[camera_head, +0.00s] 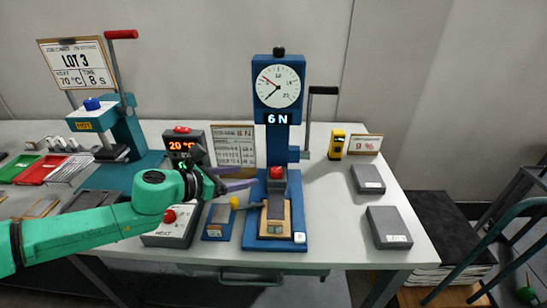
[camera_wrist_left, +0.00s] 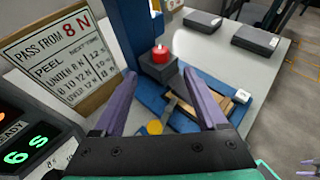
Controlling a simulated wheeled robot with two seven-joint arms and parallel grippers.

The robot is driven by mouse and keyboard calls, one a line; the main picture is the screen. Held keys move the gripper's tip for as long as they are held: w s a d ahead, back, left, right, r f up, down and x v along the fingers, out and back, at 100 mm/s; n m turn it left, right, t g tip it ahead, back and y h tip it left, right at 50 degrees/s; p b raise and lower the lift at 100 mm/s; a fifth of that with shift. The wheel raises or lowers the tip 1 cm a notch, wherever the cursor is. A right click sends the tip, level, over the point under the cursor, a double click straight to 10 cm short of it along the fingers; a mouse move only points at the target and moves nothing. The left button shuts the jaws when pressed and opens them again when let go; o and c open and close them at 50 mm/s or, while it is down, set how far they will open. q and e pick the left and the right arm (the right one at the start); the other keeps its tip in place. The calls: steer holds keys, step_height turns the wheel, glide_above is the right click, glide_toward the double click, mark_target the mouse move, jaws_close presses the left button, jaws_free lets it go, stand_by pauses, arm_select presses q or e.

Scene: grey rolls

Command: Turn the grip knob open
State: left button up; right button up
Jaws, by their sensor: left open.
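A blue test stand (camera_head: 272,128) with a round dial and a "6 N" display stands in the middle of the table. A red knob (camera_head: 277,173) sits on its dark grip block, and it also shows in the left wrist view (camera_wrist_left: 160,54). A yellow knob (camera_head: 234,202) is lower left of it, and in the left wrist view it lies between my fingers (camera_wrist_left: 155,127). My left gripper (camera_head: 246,181) is open and empty, its purple fingers left of the red knob, apart from it. Small purple tips, perhaps my right gripper (camera_wrist_left: 306,167), show at the wrist view's edge.
A black crank handle (camera_head: 309,105) rises right of the dial. Grey blocks (camera_head: 368,178) lie at the right. A heater box with a red button (camera_head: 170,216) is partly behind my arm. A sign (camera_wrist_left: 60,55) stands close on the left. A teal press (camera_head: 118,130) is farther left.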

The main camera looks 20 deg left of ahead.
mark_target(274, 171)
arm_select(q)
steer(key=p+x, duration=0.5)
steer(key=x, duration=0.7)
steer(key=shift+w+d+f, duration=0.15)
steer(key=shift+w+f, duration=0.05)
steer(key=shift+f, duration=0.15)
arm_select(e)
step_height(274, 171, up, 7)
steer(key=w, duration=0.2)
steer(key=shift+d+r, duration=0.15)
steer(key=shift+r, duration=0.05)
arm_select(q)
steer(key=shift+r, duration=0.1)
jaws_close()
arm_select(e)
steer(key=shift+s, duration=0.15)
